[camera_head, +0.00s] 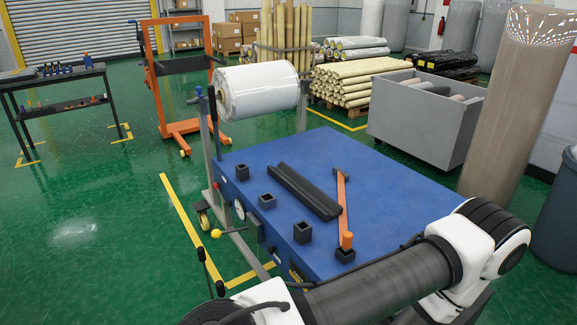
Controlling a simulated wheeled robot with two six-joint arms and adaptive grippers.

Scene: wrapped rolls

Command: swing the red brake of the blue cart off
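The blue cart (395,188) has a flat blue top with several square black sockets and a black trough (303,190). A lever with a yellow ball knob (216,234) sticks out near the cart's left side. A tiny red spot (215,186) shows on the grey post there. I cannot tell for sure which part is the red brake. One of my arms crosses in front of the cart's near edge and hides part of it. Neither gripper is clearly visible.
A white wrapped roll (262,88) sits on a stand behind the cart. An orange lift frame (180,132), a dark workbench (62,88) and a grey bin (420,105) stand around. A tall brown roll (510,100) stands at right. Green floor is clear at left.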

